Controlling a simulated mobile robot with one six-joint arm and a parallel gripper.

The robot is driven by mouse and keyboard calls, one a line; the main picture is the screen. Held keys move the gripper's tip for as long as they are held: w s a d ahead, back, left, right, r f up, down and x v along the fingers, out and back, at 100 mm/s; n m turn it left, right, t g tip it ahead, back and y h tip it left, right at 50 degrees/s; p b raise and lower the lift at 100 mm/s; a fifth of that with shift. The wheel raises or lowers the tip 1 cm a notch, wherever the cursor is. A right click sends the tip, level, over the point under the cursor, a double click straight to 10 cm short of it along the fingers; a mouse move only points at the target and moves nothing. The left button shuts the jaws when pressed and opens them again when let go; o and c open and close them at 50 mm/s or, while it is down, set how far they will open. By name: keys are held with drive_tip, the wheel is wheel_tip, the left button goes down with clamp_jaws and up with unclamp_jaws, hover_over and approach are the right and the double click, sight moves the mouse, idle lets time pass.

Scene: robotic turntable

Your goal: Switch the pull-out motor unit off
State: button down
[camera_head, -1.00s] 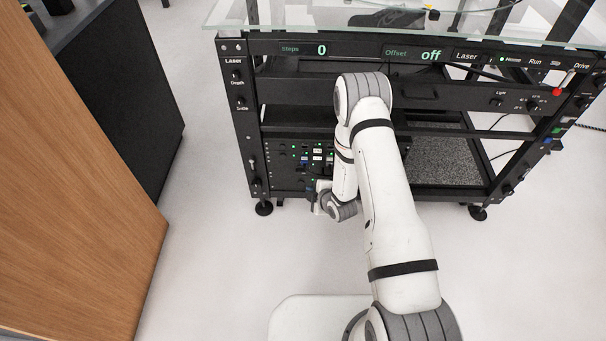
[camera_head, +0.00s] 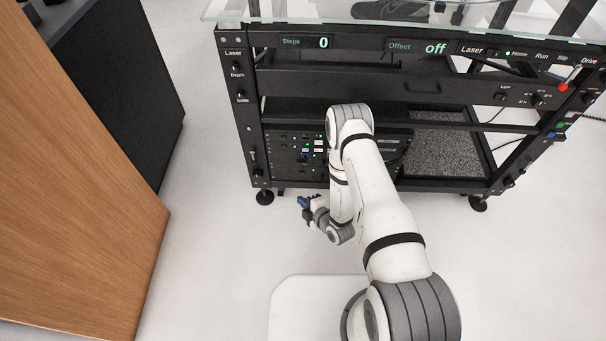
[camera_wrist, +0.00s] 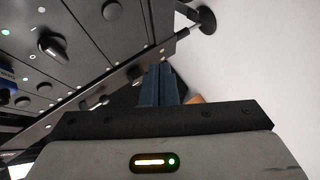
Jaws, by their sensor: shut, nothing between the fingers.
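A black panel unit (camera_head: 285,150) with small knobs and lit green, white and blue lights sits in the lower left of the rack; I take it to be the motor unit, but its labels are too small to read. In the wrist view a black panel (camera_wrist: 85,45) at upper left carries a large dark knob (camera_wrist: 52,45) and green lights. My gripper (camera_head: 303,202) is in front of and below the unit, apart from it. Its blue fingers (camera_wrist: 160,85) are closed together and empty. My arm hides the unit's right part.
The rack (camera_head: 247,110) has a glass top (camera_head: 300,32), displays reading Steps 0 and Offset off, and a red-knobbed lever (camera_head: 563,87) at right. A wooden panel (camera_head: 70,190) and dark cabinet (camera_head: 125,100) stand left. The floor (camera_head: 215,240) before the rack is clear.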

sight(302, 174)
drive_tip(key=w+b, duration=0.2)
drive_tip(key=w, duration=0.6)
drive_tip(key=shift+d, duration=0.15)
drive_tip(key=shift+w+b, duration=0.15)
drive_tip(key=shift+b, duration=0.2)
idle(1.5)
drive_tip(key=shift+w, duration=0.3)
drive_tip(key=shift+w+b, duration=0.4)
idle(0.6)
idle(0.3)
drive_tip(key=shift+s, duration=0.8)
drive_tip(key=shift+s, duration=0.1)
